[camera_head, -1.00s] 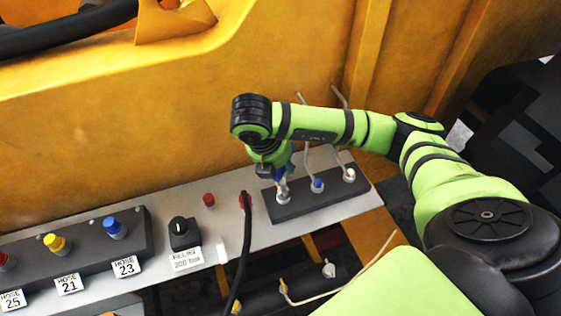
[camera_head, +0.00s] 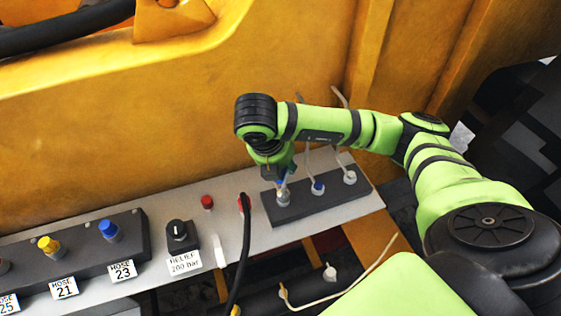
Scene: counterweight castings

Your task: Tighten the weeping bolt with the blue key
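My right gripper (camera_head: 281,180) points down over the left end of a dark block on the right part of the shelf. Its fingers are at a grey fitting (camera_head: 283,199) with a bit of blue just above it. I cannot tell whether that blue is a key in the fingers. A fitting with a blue ring (camera_head: 318,188) stands in the middle of the block, and a pale fitting (camera_head: 349,177) stands at its right end. No weeping is visible on any of them. My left gripper is not in view.
The grey shelf (camera_head: 235,185) carries a relief knob (camera_head: 177,232), a red cap (camera_head: 206,202) and a black hose (camera_head: 244,240). Yellow (camera_head: 48,245) and blue (camera_head: 108,229) knobs stand on the left block. A yellow wall (camera_head: 120,130) rises close behind. Thin pipes rise behind the fittings.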

